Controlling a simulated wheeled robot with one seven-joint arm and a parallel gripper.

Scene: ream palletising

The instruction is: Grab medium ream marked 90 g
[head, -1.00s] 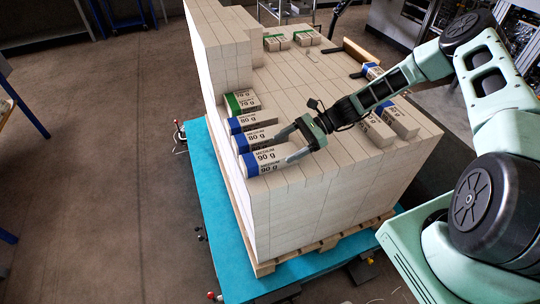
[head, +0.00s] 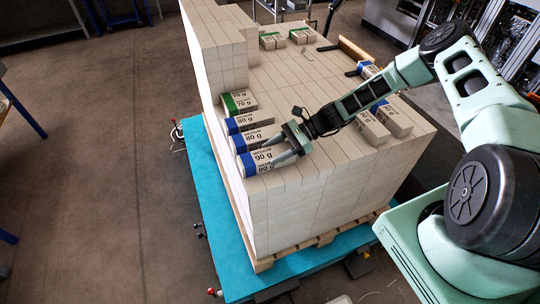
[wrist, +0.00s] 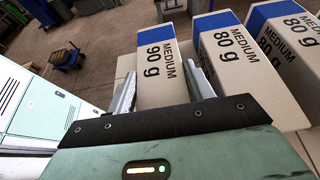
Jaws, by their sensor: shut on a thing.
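The medium 90 g ream (head: 251,160) is a white block with a blue band, lying at the near left edge of the stack's top. It also shows in the wrist view (wrist: 160,92), between my two fingers. My gripper (head: 274,151) reaches in from the right, with one finger along each long side of this ream, and is shut on it. The ream still appears to rest on the stack. The medium 80 g ream (wrist: 250,70) lies just right of my right finger in the wrist view.
Another 80 g ream (head: 243,121) and a green-banded 70 g ream (head: 237,103) continue the row behind. More loose reams (head: 372,128) lie at the right of the top. A higher block wall (head: 215,50) rises at back left. A blue platform (head: 212,195) surrounds the pallet (head: 305,245).

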